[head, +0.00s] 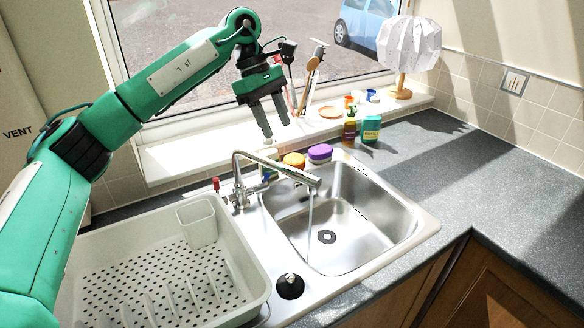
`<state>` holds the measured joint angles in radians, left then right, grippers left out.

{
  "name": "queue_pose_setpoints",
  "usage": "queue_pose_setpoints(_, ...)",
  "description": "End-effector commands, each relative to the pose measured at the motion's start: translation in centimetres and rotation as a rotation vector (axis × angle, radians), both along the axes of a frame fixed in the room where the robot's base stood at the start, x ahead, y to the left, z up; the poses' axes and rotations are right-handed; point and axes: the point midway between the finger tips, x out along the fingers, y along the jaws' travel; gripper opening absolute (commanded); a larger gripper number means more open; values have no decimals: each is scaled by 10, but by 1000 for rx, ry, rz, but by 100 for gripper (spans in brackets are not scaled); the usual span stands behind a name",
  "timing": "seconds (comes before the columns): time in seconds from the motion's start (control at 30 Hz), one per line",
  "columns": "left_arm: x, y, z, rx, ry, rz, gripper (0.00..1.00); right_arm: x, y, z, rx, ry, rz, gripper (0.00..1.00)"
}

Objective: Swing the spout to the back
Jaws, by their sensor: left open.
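The metal spout (283,168) rises from the tap base (240,196) behind the sink and reaches right and forward over the basin. A thin stream of water (309,215) falls from its end into the sink basin (343,235). A red-topped handle (216,185) stands left of the tap base. My left gripper (276,128) is open and empty, pointing down above and behind the spout, apart from it. My right gripper does not show.
A grey dish rack (150,243) fills the left drainer. An orange sponge (294,160) and a purple one (319,153) sit behind the sink, with bottles (349,130) to the right. A white lamp (408,45) stands on the sill. The right counter (470,175) is clear.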

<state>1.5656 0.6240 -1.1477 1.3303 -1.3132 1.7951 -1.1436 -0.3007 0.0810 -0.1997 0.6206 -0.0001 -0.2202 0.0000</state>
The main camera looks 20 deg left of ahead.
Motion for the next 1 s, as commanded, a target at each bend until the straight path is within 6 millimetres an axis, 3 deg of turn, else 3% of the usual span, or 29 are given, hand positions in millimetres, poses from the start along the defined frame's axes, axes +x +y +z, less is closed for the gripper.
queue_pose_setpoints(0.3,-8,-25,-61,0,5,-1,46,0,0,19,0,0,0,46)
queue_pose_setpoints(0.5,-11,-37,-91,0,2,0,46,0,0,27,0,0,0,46)
queue_pose_setpoints(0.7,-12,-43,-105,0,2,1,46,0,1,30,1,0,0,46)
queue_pose_setpoints(1.0,-12,-43,-107,-1,1,0,44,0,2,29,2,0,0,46)
